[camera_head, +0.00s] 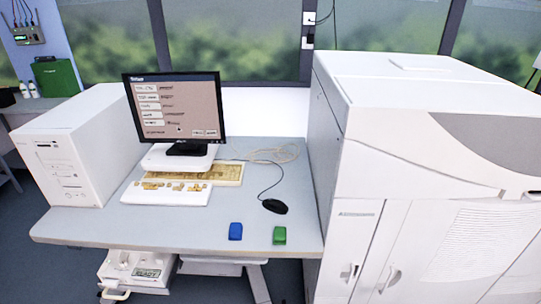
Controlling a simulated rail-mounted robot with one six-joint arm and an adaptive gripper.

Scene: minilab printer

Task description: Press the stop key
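No key marked stop can be made out in the head view. A white keyboard-like unit (165,197) with yellowish keys lies on the desk below the monitor. A blue block (235,231) and a green block (279,235) lie apart near the desk's front edge. Labels on all of these are too small to read. My gripper is not in view.
A monitor (177,105) stands on the desk (200,232), with a white computer tower (75,150) to its left. A black mouse (274,206) lies right of the keyboard. The large white printer cabinet (420,170) fills the right side. The desk's front strip is mostly clear.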

